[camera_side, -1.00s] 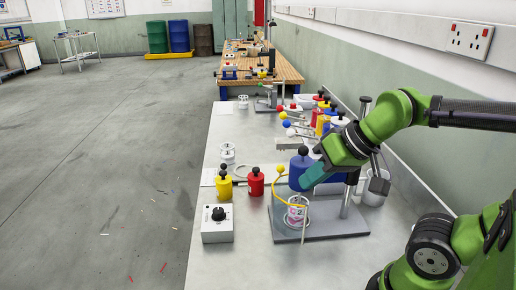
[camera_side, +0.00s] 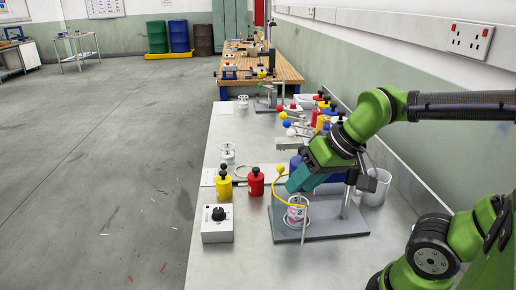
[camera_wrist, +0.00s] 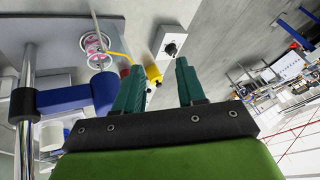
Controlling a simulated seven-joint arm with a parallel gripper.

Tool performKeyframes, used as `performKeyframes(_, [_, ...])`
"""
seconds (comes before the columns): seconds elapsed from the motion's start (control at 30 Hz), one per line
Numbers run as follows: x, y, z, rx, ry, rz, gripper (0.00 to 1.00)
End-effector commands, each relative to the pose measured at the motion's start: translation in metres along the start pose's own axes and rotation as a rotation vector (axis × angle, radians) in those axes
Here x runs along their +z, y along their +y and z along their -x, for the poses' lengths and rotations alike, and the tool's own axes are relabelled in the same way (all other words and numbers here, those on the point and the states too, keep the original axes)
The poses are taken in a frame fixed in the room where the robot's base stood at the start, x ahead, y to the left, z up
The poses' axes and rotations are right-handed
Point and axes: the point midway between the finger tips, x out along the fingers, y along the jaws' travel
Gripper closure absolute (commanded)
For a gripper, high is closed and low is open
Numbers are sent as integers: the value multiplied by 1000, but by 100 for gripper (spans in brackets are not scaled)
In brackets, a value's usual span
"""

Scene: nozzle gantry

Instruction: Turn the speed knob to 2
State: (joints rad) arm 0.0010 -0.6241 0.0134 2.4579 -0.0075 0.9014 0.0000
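The speed knob (camera_side: 218,214) is a black knob on a white control box (camera_side: 217,232) at the front left of the grey table. In the wrist view the box (camera_wrist: 163,36) and its knob (camera_wrist: 171,49) show beyond the fingertips. My gripper (camera_side: 291,187) is above the gantry plate, right of the box and well apart from it. In the wrist view my gripper's two teal fingers (camera_wrist: 157,75) stand apart with nothing between them, so it is open. The dial markings are too small to read.
The gantry's grey base (camera_side: 335,227) carries a post, a blue cylinder and a cup (camera_side: 297,212) under a yellow tube. A yellow bottle (camera_side: 224,183) and a red bottle (camera_side: 256,182) stand behind the box. The table front is clear.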

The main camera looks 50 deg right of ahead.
Motion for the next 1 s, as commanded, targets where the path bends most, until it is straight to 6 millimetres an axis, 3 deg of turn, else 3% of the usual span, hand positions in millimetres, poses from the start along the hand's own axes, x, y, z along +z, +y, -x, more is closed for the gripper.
performKeyframes(0.03, [-10,-4,-8,20,-32,14,52])
performKeyframes(0.1, [-26,-12,-18,49,-80,82,42])
performKeyframes(0.27, [-66,-32,-46,92,-208,352,41])
performKeyframes(0.6, [-140,-69,-133,11,-509,1146,41])
performKeyframes(0.7, [-158,-75,-151,-54,-571,1389,41])
performKeyframes(0.8, [-172,-80,-154,-112,-601,1587,41])
performKeyframes(0.9, [-182,-84,-142,-146,-603,1734,41])
performKeyframes(1.0, [-180,-82,-139,-182,-626,1816,41])
